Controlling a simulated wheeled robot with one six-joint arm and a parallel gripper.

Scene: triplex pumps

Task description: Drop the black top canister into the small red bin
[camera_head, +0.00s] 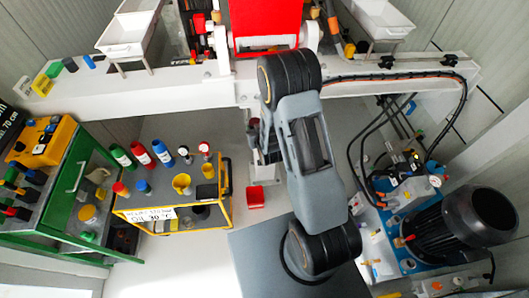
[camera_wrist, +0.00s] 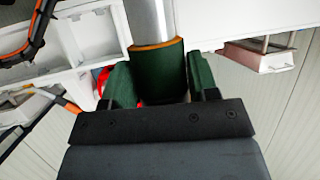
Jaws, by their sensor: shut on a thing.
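My gripper (camera_wrist: 160,80) is shut on a canister (camera_wrist: 149,18) in the wrist view. The canister has a silver body, a thin orange ring and a dark end between the two fingers. Its silver part runs out of the top of the picture. In the head view my arm hides most of the gripper and the canister. The small red bin (camera_head: 255,197) stands on the floor in the head view, right of the yellow cart and below my wrist in the picture.
A yellow cart (camera_head: 226,200) with several bottles and cups stands left of the bin. A green cart (camera_head: 78,178) is farther left. A motor and pump unit (camera_head: 455,225) with hoses stands at the right. A white beam (camera_head: 190,90) crosses behind my arm.

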